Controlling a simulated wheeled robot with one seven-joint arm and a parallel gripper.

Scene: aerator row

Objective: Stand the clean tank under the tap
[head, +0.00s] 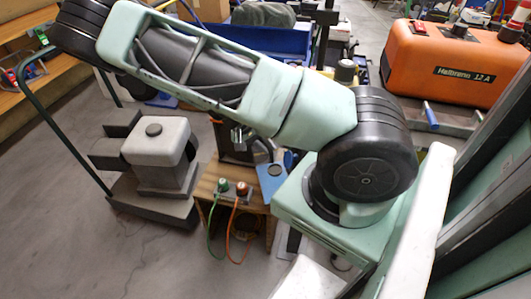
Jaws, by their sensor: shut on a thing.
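My arm (190,65) crosses the picture from its base at right to the upper left, where it leaves the top edge. My gripper does not show, so what it holds is hidden. A small silver metal fitting (238,138), perhaps the tap, shows just below my arm, above a wooden stand. Part of a dark body is beside it, mostly covered by my arm. I cannot make out a tank for certain.
The dark cart (150,212) has a green handle (62,132). The wooden stand (258,203) carries green and red knobs with hanging leads. An orange machine (440,65) stands at the upper right. Wooden shelves (60,75) are at upper left. Bare floor (55,230) lies at lower left.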

